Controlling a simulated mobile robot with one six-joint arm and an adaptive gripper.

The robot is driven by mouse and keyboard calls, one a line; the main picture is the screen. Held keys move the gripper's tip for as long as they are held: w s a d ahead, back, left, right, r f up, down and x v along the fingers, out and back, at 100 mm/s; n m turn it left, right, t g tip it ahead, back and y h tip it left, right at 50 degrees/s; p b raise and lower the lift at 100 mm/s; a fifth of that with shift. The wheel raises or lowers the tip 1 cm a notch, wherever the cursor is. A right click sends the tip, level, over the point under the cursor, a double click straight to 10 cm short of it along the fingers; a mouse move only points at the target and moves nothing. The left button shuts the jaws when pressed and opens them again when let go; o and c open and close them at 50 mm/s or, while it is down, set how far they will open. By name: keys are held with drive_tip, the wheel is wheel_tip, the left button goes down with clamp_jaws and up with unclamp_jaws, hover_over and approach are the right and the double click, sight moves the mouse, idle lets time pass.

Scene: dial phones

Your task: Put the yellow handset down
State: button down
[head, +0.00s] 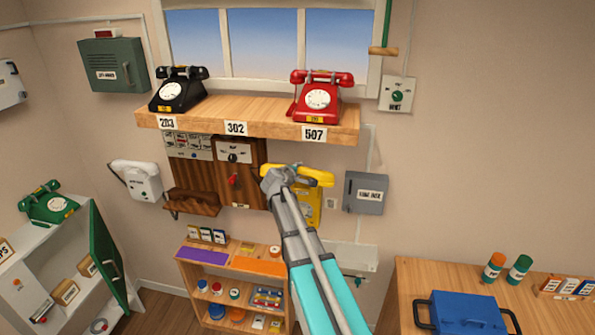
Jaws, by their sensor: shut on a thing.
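The yellow handset (311,176) lies roughly level above the yellow phone body (313,205) on the wall. I cannot tell whether it touches the phone's cradle. My gripper (277,178) is shut on the left part of the handset. My arm comes up from below and hides the left part of the yellow phone.
A shelf (270,122) above holds a black phone (178,90) and a red phone (319,97). A grey box (365,193) is on the wall to the right, a white wall phone (138,181) to the left. A low shelf unit (190,270) stands below.

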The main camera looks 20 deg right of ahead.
drive_tip(key=shift+f, duration=0.15)
wheel_tip(320, 180, down, 21)
drive_tip(key=b, duration=2.1)
drive_tip(key=shift+a+r, duration=0.1)
drive_tip(key=shift+r, duration=0.1)
